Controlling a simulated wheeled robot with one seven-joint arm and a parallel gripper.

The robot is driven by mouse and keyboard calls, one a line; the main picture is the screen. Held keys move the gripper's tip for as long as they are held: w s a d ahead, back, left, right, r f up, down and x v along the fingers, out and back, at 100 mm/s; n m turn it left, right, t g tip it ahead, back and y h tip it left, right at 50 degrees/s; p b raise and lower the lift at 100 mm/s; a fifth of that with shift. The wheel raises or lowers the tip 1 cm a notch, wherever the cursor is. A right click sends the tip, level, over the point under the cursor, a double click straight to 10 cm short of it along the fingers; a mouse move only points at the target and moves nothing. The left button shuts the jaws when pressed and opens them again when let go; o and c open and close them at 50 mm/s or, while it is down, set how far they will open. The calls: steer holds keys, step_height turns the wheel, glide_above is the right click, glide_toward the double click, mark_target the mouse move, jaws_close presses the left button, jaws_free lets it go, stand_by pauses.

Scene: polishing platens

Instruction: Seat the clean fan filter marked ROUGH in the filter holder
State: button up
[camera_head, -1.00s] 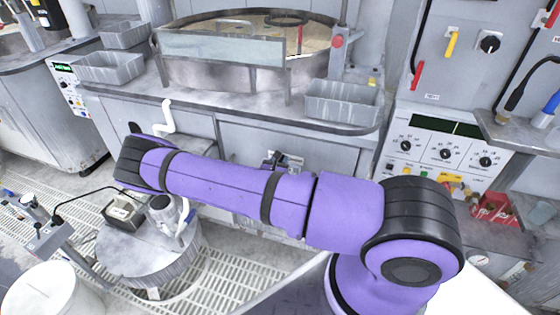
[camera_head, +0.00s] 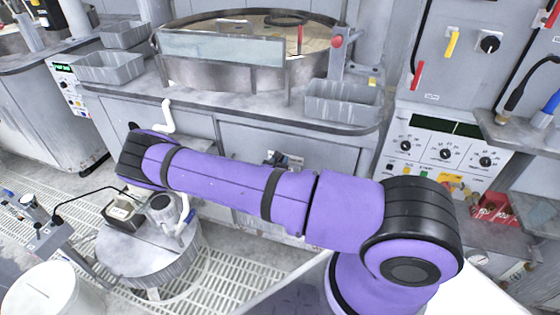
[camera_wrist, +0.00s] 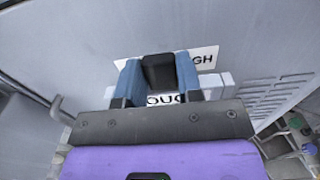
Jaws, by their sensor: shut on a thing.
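In the wrist view my gripper (camera_wrist: 157,82) is shut on a black block-like part (camera_wrist: 158,72) between its blue fingers. A white face with part of the word ROUGH (camera_wrist: 165,99) shows just below that part. This looks like the filter's marked face, but most of it is hidden by the fingers and gripper body. Behind, a white label ending in "GH" (camera_wrist: 204,60) sits on a grey panel, and pale grey blocks (camera_wrist: 219,84) show beside the right finger. I cannot tell whether the filter touches the holder. In the head view my arm hides the gripper.
Louvres (camera_wrist: 272,98) and a bent grey pipe (camera_wrist: 62,106) flank the panel. In the head view, a platen basin (camera_head: 225,70) and grey trays (camera_head: 342,101) stand on the bench above. A round drum (camera_head: 150,250) stands on the grating at left. Red bins (camera_head: 495,208) sit at right.

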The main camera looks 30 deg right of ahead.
step_height(320, 180, down, 13)
steer(key=shift+f, duration=0.2)
stand_by(5.5)
steer(key=o, duration=1.1)
steer(key=shift+s+a, duration=0.1)
steer(key=v, duration=1)
steer(key=shift+s+a, duration=0.2)
steer(key=shift+a, duration=0.05)
